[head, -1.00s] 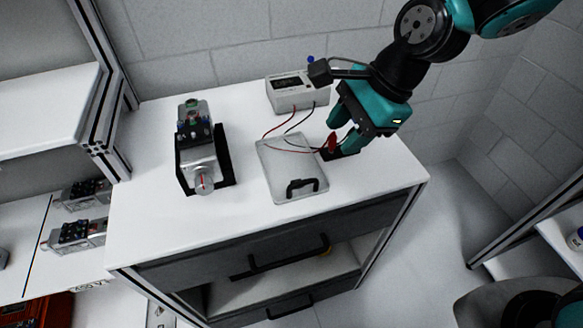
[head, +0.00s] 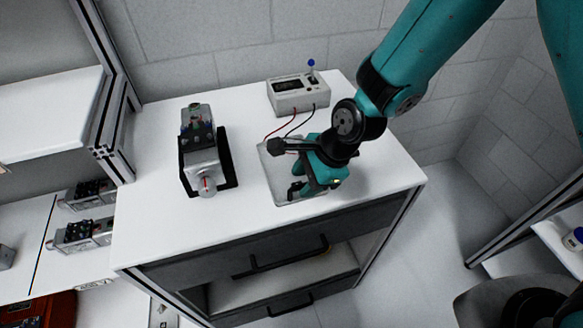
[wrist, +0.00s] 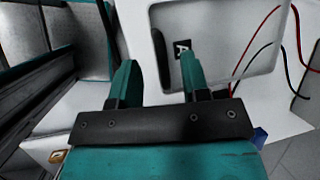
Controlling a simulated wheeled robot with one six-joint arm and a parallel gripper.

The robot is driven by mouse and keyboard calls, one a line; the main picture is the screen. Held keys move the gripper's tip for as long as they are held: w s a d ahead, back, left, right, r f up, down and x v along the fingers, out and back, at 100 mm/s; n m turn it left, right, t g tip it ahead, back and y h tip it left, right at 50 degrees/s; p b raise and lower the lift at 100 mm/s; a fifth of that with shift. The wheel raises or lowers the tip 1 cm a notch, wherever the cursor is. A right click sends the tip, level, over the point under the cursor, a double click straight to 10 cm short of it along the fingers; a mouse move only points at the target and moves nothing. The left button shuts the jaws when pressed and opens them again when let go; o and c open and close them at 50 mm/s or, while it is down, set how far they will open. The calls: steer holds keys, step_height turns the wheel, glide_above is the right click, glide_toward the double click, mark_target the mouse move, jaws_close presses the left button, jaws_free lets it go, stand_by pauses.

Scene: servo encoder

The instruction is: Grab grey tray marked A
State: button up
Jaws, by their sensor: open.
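The grey tray (head: 270,165) lies flat on the white cabinet top, with a black handle near its front edge. My gripper (head: 301,181) is over the tray's front right part and hides much of it. In the wrist view the tray (wrist: 225,45) shows a black label with a white A (wrist: 183,48). The open fingers (wrist: 158,72) point at the tray, and the right finger overlaps it close to the label. A dark curved bar, seemingly the handle, shows between the fingers. I cannot tell whether they touch it.
A power meter (head: 299,96) stands behind the tray, with red and black leads running beside it. A servo unit (head: 203,155) in a black bracket stands to the left. The cabinet top (head: 380,175) is clear at right. A drawer handle (head: 288,256) juts out in front.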

mark_target(300, 186)
steer(key=shift+p+x, duration=0.35)
steer(key=shift+x, duration=1.45)
steer(key=shift+w, duration=0.1)
jaws_close()
